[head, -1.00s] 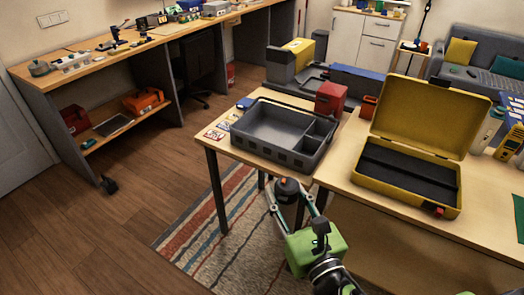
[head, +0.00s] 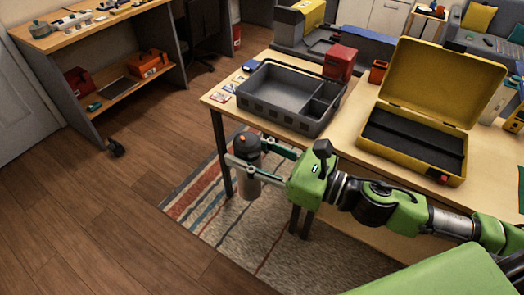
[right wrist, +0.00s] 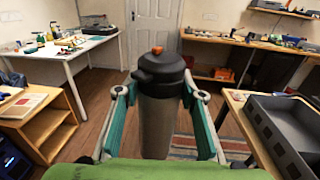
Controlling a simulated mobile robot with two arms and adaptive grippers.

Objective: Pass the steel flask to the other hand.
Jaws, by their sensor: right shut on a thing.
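The steel flask (head: 246,180) has a grey body and a black lid with an orange button on top. My right gripper (head: 246,170) is shut on it and holds it upright in the air, in front of the table's left end and above the striped rug. In the right wrist view the flask (right wrist: 158,115) stands between the two teal-padded fingers (right wrist: 158,100), with its lid above them. The flask's lower end is hidden in the right wrist view. My left gripper is not in view.
The table (head: 340,160) carries a grey divided tray (head: 280,112), a red box (head: 340,62) and an open yellow case (head: 420,150). A workbench (head: 75,35) stands at the back left. The floor left of the flask is clear.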

